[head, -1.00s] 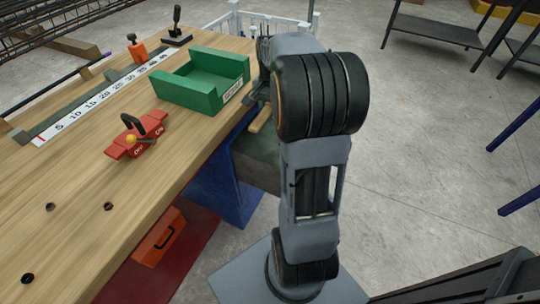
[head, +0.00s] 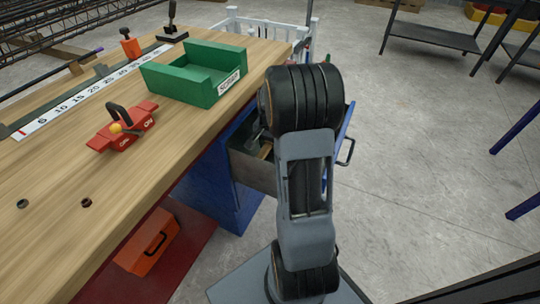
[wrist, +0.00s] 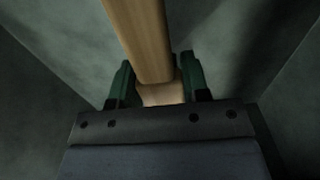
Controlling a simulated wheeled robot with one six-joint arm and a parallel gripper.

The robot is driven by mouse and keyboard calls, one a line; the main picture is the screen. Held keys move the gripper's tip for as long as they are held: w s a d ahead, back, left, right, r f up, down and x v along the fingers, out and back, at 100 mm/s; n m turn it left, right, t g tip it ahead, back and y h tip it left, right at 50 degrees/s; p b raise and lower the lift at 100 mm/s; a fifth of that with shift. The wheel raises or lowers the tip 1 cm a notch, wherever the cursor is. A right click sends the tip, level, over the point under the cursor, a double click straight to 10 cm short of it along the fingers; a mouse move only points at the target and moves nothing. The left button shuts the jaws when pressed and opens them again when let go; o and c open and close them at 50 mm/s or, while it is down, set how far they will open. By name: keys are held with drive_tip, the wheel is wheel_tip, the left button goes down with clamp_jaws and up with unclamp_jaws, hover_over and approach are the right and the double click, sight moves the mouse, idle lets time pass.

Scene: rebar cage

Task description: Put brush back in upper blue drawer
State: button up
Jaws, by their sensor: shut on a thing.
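The upper blue drawer stands pulled out from the blue cabinet under the bench; its grey side wall (head: 262,174) and blue front (head: 346,128) with a handle show in the head view. My gripper (wrist: 156,74) has green fingers on either side of the brush's wooden handle (wrist: 140,35). The handle runs up out of the top of the wrist view, and the bristles are not visible. Grey walls (wrist: 40,80) surround the gripper there, like the drawer's inside. In the head view a bit of the wooden handle (head: 265,151) shows at the drawer; my arm hides most of its inside.
On the wooden bench (head: 190,130) stand a green scrap bin (head: 195,78), a red switch box (head: 122,130) and a measuring strip (head: 85,95). Open concrete floor lies to the right.

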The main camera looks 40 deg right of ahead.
sight(270, 160)
wheel_tip(270, 160, down, 5)
drive_tip(key=shift+f+b, duration=0.1)
drive_tip(key=shift+b, duration=0.75)
drive_tip(key=shift+f, duration=0.1)
drive_tip(key=o, duration=1.2)
wheel_tip(270, 160, up, 12)
drive_tip(key=p, duration=0.5)
drive_tip(key=shift+a, duration=0.1)
